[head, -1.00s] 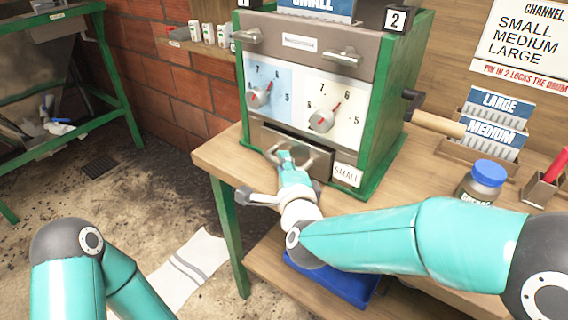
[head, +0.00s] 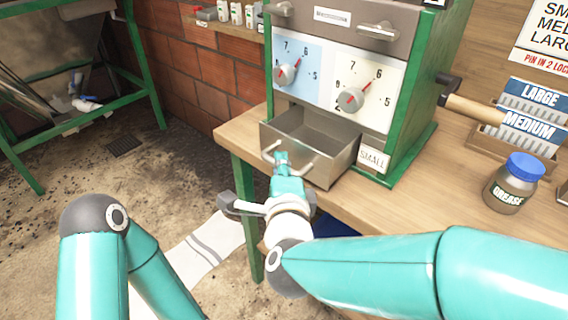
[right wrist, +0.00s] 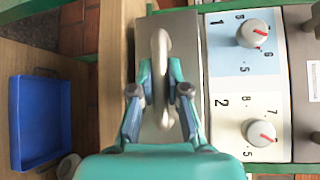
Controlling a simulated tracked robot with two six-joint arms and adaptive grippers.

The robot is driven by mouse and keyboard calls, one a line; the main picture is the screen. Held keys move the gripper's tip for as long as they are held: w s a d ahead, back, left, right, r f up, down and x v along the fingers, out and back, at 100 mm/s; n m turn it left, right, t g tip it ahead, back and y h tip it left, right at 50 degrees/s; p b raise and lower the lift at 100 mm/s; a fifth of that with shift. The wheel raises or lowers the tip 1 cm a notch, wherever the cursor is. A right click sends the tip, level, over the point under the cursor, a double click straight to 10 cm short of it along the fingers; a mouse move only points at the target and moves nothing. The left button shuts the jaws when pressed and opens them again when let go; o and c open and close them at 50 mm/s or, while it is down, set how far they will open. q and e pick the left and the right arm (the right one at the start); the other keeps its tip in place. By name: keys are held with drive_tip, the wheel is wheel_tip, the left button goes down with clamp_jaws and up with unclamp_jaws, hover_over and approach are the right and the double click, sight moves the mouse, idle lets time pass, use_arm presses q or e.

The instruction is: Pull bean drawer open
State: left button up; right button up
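The metal bean drawer (head: 318,166) stands pulled out of the lower front of the green-framed machine (head: 398,110). The visible part of its inside looks empty. Its curved handle (head: 304,169) is on the front face, with its middle hidden by my right gripper (head: 282,160). In the right wrist view, my right gripper (right wrist: 162,85) has one finger on each side of the handle (right wrist: 161,45), closed on it. The drawer's front (right wrist: 187,45) shows behind the fingers.
The wooden bench (head: 400,195) extends right, with a grease jar (head: 515,184) and card racks (head: 528,128). Two dials (head: 352,99) sit above the drawer. A blue tray (right wrist: 40,122) is below. A striped cloth (head: 208,250) lies on the floor.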

drive_tip(key=o, duration=0.4)
drive_tip(key=shift+f, duration=0.1)
drive_tip(key=shift+o, duration=0.2)
drive_tip(key=f+v, duration=0.1)
drive_tip(key=v, duration=0.6)
drive_tip(key=shift+s+r, duration=0.25)
drive_tip(key=shift+r, duration=0.25)
drive_tip(key=shift+d, duration=0.1)
